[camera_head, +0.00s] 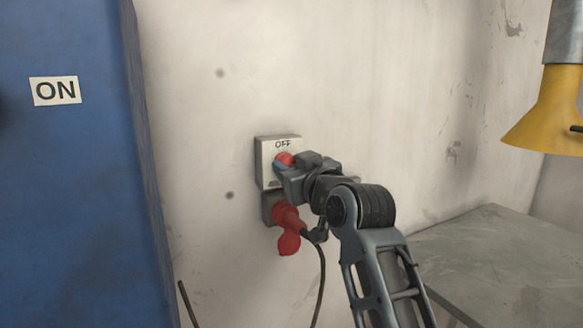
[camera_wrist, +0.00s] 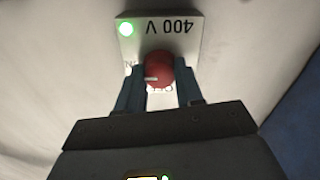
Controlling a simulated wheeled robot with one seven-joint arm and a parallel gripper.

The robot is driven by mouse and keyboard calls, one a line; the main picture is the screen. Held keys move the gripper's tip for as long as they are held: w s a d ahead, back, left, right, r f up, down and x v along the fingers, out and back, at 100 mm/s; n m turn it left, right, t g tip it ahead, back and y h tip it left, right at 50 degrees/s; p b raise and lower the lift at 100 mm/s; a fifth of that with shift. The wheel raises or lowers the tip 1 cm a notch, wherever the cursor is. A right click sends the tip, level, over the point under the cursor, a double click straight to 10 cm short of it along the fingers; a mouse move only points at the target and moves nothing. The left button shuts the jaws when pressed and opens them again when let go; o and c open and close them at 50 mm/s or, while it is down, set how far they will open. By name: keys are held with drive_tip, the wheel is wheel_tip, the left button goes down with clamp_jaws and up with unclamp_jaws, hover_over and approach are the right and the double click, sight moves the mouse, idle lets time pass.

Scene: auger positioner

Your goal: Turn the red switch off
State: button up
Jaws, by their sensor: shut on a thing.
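The red switch (camera_wrist: 158,68) is a round knob on a pale switch box (camera_wrist: 187,45) marked "400 V", upside down in the wrist view. A white mark on the knob lies at its left side, near a partly hidden label ending in "N". "OFF" shows partly below the knob. A green light is lit on the box. In the head view the red switch (camera_head: 284,159) sits under "OFF" on the wall box (camera_head: 265,150). My gripper (camera_head: 282,168) reaches it from the right. In the wrist view its blue fingers (camera_wrist: 160,80) are shut on the knob, one each side.
A red plug (camera_head: 287,222) with a dark cable hangs below the box. A blue cabinet (camera_head: 70,190) marked "ON" stands at the left. A grey table (camera_head: 500,260) is at the right, under a yellow lamp (camera_head: 548,115).

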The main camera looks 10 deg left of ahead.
drive_tip(key=shift+c, duration=1.3)
drive_tip(key=shift+n+b, duration=0.3)
drive_tip(key=n+b, duration=0.2)
drive_tip(key=n, duration=0.1)
drive_tip(key=shift+d+f+n+b, duration=0.1)
drive_tip(key=shift+f+n+b, duration=0.05)
drive_tip(key=shift+n+b, duration=0.15)
drive_tip(key=n+b, duration=0.2)
drive_tip(key=n, duration=0.2)
drive_tip(key=shift+n, duration=0.3)
drive_tip(key=n+b, duration=0.2)
drive_tip(key=n, duration=0.2)
drive_tip(key=shift+n, duration=0.4)
drive_tip(key=shift+n+y+b, duration=0.3)
drive_tip(key=shift+n+b, duration=0.45)
drive_tip(key=shift+n, duration=1.55)
